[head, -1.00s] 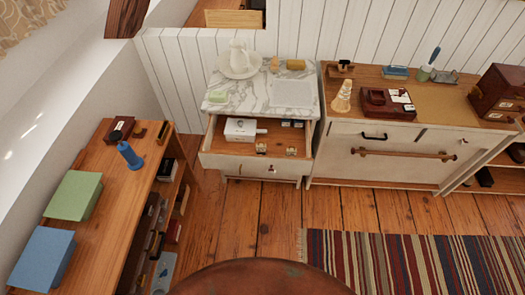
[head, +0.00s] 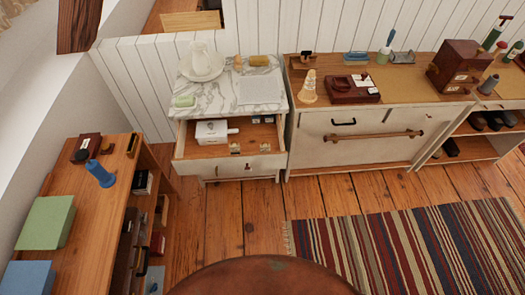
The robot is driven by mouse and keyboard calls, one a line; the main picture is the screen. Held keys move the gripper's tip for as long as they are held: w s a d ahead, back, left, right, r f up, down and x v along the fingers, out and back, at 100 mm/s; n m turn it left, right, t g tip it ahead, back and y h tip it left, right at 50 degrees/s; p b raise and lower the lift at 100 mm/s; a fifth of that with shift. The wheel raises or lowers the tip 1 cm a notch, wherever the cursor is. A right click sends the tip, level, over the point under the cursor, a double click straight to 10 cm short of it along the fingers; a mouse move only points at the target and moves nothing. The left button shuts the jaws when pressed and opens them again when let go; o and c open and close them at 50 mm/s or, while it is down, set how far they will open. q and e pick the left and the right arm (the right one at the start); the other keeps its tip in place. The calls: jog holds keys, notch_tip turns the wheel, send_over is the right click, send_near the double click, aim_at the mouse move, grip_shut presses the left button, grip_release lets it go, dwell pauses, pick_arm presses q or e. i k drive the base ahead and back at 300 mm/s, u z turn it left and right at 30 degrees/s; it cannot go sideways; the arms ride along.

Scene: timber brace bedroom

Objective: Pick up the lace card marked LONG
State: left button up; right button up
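No card with a readable LONG mark shows; print is too small to read at this distance. Small white cards (head: 361,80) lie on a dark red-brown wooden tray (head: 340,97) on the wooden-topped cabinet (head: 420,72). The drawer (head: 228,166) under the marble top is open. It holds a white box (head: 212,131) with a handle-like part and several small dark and pale items (head: 262,119). Neither of my grippers is in view.
A wooden side table (head: 115,190) at left carries a green box (head: 46,222), a blue box (head: 27,277) and a blue spool-like object (head: 100,173). A striped rug (head: 410,245) lies at lower right. Bare floorboards (head: 235,225) lie before the drawer.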

aim_at(264, 149)
jog(key=u, duration=0.35)
jog(key=i, duration=0.6)
jog(key=z, duration=3.75)
jog(key=k, duration=0.5)
jog(key=u, duration=0.05)
